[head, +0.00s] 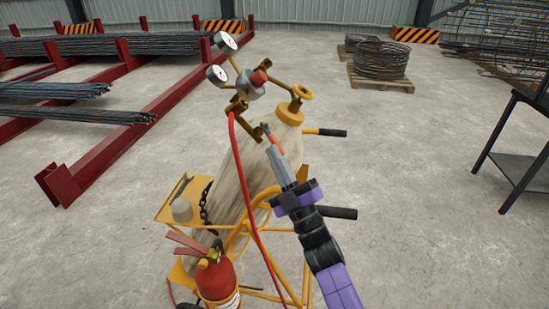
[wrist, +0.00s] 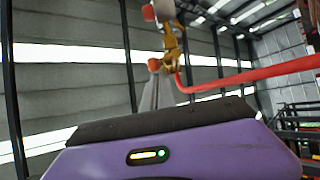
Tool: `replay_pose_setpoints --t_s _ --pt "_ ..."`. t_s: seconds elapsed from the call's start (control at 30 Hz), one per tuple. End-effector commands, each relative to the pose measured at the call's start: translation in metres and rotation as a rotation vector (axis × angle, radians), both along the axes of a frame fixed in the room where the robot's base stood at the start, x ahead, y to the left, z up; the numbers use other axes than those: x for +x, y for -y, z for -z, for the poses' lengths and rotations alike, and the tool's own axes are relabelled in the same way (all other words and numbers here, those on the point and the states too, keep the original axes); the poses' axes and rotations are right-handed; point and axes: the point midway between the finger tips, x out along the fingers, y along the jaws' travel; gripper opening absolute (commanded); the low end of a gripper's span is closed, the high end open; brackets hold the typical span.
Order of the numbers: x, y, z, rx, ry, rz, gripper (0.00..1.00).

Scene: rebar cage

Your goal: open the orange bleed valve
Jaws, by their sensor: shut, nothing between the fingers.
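A regulator with two round gauges (head: 221,58) and a red knob (head: 259,78) sits at the top of a pale gas cylinder (head: 238,178). A small orange piece (head: 276,145), apparently the bleed valve's handle, shows at my fingertips beside a brass fitting. In the wrist view an orange piece (wrist: 153,65) shows at the fingertips, left of the brass fitting (wrist: 173,58). My gripper (head: 274,152) is shut and empty, reaching up from the lower right. I cannot tell whether the fingertips touch the orange piece or whether the valve is open.
A red hose (head: 244,186) hangs from the regulator. The cylinder stands on a yellow cart with black handles (head: 334,212). A fire extinguisher (head: 216,277) is at the lower left of the cart. A dark table (head: 517,166) stands at right, with bare floor between.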

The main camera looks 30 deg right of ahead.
Motion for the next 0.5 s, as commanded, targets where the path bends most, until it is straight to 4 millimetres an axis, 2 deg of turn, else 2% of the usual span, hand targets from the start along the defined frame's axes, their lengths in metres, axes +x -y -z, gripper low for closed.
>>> replay_pose_setpoints --t_s 0.27,0.5 --pt "0.000 0.001 0.002 -0.005 0.006 -0.003 0.00" --pt "0.004 0.011 0.011 -0.061 0.078 -0.071 0.00"
